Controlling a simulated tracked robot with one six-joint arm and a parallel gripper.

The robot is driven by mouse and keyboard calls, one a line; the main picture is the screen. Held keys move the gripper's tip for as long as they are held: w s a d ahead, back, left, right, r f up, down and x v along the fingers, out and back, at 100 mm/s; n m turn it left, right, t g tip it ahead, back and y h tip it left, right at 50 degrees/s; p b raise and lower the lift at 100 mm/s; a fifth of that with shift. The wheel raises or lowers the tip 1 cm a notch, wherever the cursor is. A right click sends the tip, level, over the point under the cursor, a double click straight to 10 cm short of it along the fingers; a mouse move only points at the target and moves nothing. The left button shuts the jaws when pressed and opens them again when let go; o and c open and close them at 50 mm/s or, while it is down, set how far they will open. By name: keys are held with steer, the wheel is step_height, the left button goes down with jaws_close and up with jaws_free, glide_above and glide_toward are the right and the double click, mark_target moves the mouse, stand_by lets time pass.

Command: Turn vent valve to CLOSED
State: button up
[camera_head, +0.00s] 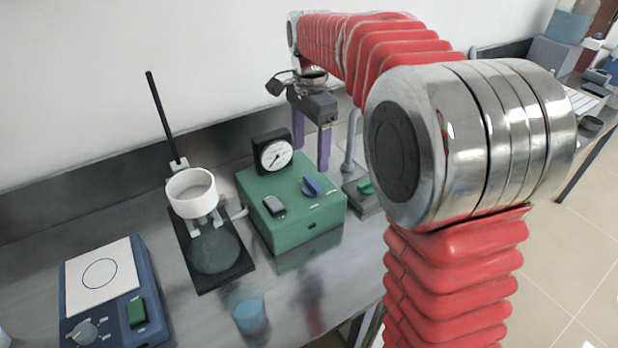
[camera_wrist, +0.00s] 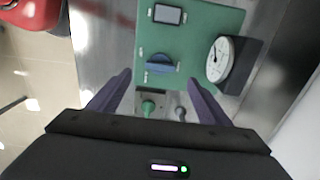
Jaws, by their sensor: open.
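A blue knob (camera_head: 311,186) sits on top of a green box (camera_head: 325,210); it looks like the vent valve, but no label is readable. In the wrist view the knob (camera_wrist: 160,63) lies just ahead of the fingertips, its raised grip running roughly across the picture. My gripper (camera_head: 311,158) has purple fingers pointing down, above and behind the knob in the head view. In the wrist view my gripper (camera_wrist: 159,77) is open and empty, its fingers well apart. No contact with the knob shows.
A round dial gauge (camera_head: 275,155) stands at the box's back edge and a small grey display (camera_head: 274,205) is on its top. Right of the box is a base with a green knob (camera_head: 366,187) and post. A white ring holder (camera_head: 191,190) stands left.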

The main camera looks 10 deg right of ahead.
mark_target(310, 183)
step_height(310, 183, down, 10)
steer(key=shift+r, duration=0.25)
stand_by(0.3)
steer(key=c, duration=1)
steer(key=shift+s+a, duration=0.1)
steer(key=shift+a, duration=0.15)
steer(key=shift+c, duration=0.2)
steer(key=shift+d, duration=0.2)
